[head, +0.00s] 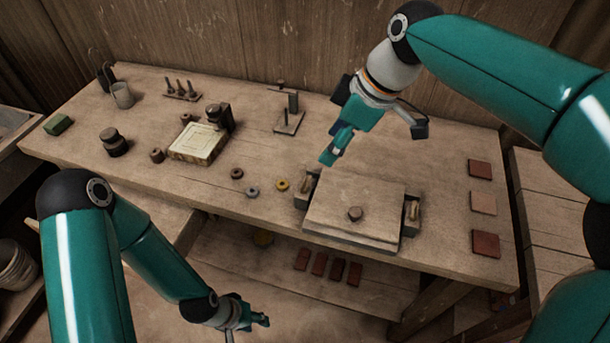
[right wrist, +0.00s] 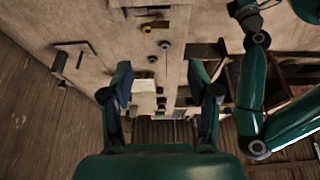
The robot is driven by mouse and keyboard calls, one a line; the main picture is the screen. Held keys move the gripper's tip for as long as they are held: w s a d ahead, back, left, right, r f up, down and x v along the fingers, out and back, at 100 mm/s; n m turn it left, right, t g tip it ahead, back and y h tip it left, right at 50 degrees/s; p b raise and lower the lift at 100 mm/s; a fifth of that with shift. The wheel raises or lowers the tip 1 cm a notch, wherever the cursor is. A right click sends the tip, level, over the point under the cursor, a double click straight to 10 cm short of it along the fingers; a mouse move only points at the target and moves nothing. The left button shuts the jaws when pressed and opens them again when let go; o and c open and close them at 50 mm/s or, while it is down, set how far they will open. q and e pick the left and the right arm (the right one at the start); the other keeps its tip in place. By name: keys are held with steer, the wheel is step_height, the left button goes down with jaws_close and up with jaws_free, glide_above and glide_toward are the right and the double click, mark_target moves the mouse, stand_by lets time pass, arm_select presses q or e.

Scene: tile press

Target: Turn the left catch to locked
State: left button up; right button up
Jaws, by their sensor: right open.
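The right catch (head: 412,212) is at the lid's right edge. My right gripper (head: 328,157) is open and empty above the bench, behind the left catch and apart from it. Its spread fingers show in the right wrist view (right wrist: 160,70). My left gripper (head: 262,320) is low, in front of the bench; its jaws are unclear.
Loose rings (head: 252,191) lie left of the press. A stand with a post (head: 290,118) is behind it. A cream slab (head: 198,142) lies further left. Several reddish tiles (head: 480,169) line the right end, and more lie on the lower shelf (head: 220,255).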

mark_target(304, 182)
steer(key=x, duration=1.3)
steer(key=shift+w+f+p, duration=0.15)
steer(key=shift+f+p, duration=0.15)
steer(key=shift+f, duration=0.05)
jaws_close()
